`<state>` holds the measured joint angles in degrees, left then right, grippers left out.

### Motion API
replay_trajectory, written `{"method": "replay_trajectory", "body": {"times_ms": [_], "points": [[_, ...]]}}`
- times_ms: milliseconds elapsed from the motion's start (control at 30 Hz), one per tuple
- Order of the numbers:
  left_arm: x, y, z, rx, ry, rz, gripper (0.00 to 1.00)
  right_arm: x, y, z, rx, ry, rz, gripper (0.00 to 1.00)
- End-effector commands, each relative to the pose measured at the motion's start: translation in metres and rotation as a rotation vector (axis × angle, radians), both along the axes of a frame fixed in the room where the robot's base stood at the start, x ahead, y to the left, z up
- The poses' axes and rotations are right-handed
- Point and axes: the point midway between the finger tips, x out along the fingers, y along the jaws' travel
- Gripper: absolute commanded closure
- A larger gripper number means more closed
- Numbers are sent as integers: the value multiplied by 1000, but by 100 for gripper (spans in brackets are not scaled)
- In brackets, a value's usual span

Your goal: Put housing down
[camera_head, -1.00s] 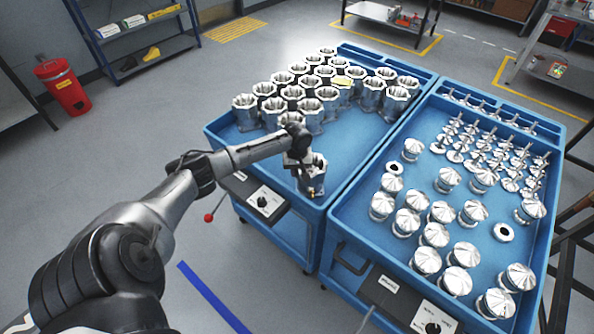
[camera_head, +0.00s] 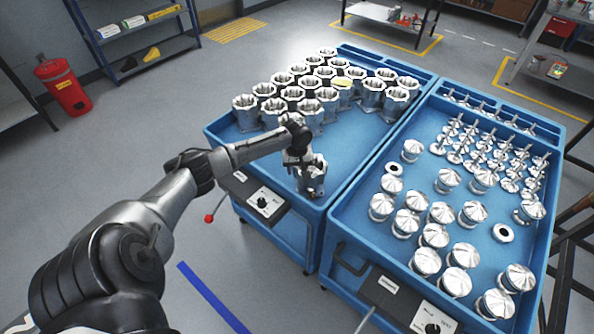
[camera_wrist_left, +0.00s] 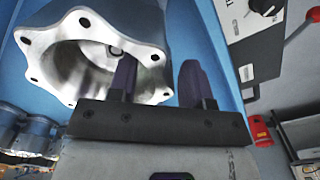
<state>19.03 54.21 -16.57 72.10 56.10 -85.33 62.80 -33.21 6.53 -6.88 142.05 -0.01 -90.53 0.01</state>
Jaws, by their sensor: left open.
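A silver housing with a scalloped flange (camera_head: 314,178) stands upright at the near corner of the left blue cart (camera_head: 345,150). In the left wrist view the housing (camera_wrist_left: 90,45) fills the upper left, its flange and hollow bore facing the camera. My left gripper (camera_head: 297,172) is at the left side of this housing. In the left wrist view its two dark fingers (camera_wrist_left: 155,80) are apart, one overlapping the housing's rim and the other outside it. Whether the fingers touch the wall cannot be told. My right gripper is not in view.
Several more housings (camera_head: 296,93) stand in rows at the back of the left cart, one with a yellow marking on top. A second blue cart (camera_head: 345,215) on the right holds domed parts (camera_head: 434,234) and small stemmed parts. A control box (camera_head: 262,202) hangs at the left cart's front.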

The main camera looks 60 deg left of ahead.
Motion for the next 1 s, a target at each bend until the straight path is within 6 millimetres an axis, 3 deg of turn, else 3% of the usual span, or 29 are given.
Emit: {"method": "replay_trajectory", "body": {"times_ms": [400,667,767,833,967,1000], "points": [[0,0,78,1,-1,0,55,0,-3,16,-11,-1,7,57],[0,-2,101,-1,0,-7,55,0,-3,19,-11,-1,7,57],[-3,-19,88,2,11,-72,55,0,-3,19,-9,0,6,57],[-9,-46,65,7,21,-178,55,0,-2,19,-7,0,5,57],[-37,-129,6,11,20,-492,55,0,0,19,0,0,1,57],[-52,-159,-11,10,9,-603,55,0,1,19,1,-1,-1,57]]}}
